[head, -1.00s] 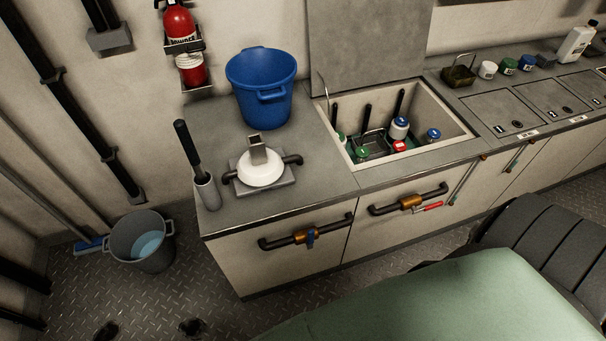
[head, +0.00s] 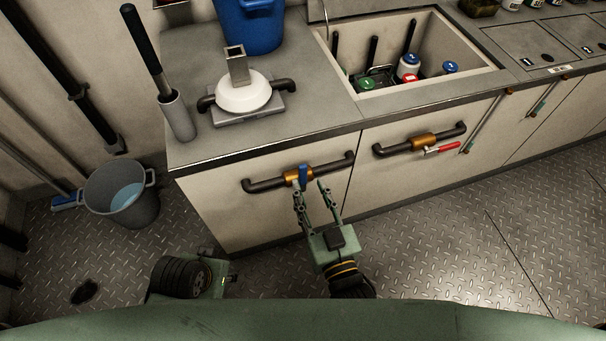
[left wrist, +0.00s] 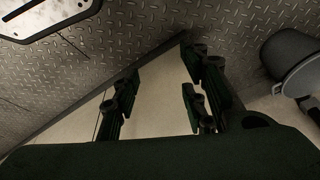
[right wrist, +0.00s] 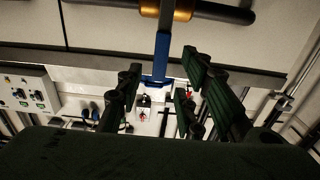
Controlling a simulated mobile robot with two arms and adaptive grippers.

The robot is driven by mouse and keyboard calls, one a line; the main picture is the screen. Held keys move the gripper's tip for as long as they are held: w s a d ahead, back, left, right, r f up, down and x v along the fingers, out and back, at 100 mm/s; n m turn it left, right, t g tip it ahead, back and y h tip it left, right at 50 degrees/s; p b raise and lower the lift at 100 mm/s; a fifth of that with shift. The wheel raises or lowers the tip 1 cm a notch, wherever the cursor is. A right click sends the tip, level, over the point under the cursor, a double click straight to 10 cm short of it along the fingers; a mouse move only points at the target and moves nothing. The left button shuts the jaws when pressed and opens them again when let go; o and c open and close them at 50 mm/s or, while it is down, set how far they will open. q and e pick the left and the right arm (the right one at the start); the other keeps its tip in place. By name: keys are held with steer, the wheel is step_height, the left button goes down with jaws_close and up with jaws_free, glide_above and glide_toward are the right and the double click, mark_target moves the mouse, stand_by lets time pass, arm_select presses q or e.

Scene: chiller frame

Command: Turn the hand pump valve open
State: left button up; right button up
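A brass valve (head: 292,178) with a blue handle (head: 304,173) sits on the dark pipe on the cabinet front, below the white-domed hand pump (head: 243,97). In the right wrist view the blue handle (right wrist: 161,58) hangs from the brass body (right wrist: 180,9), crosswise to the pipe. My right gripper (head: 311,187) is open just in front of the handle. The handle's free end shows between its two fingers, with no clear contact. My left gripper (left wrist: 160,88) is open and empty, facing floor and a pale panel. In the head view only part of my left arm shows, at lower left.
A second brass valve (head: 424,142) with a red handle (head: 441,149) is to the right. A grey bucket (head: 122,196) stands on the floor at left. The floor at right is clear.

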mark_target(304, 175)
steer(key=x, duration=0.6)
steer(key=shift+b, duration=0.4)
arm_select(q)
steer(key=v, duration=0.3)
steer(key=shift+w+r, duration=0.2)
steer(key=shift+r, duration=0.05)
arm_select(e)
steer(key=shift+c, duration=0.3)
jaws_close()
steer(key=shift+f, duration=0.1)
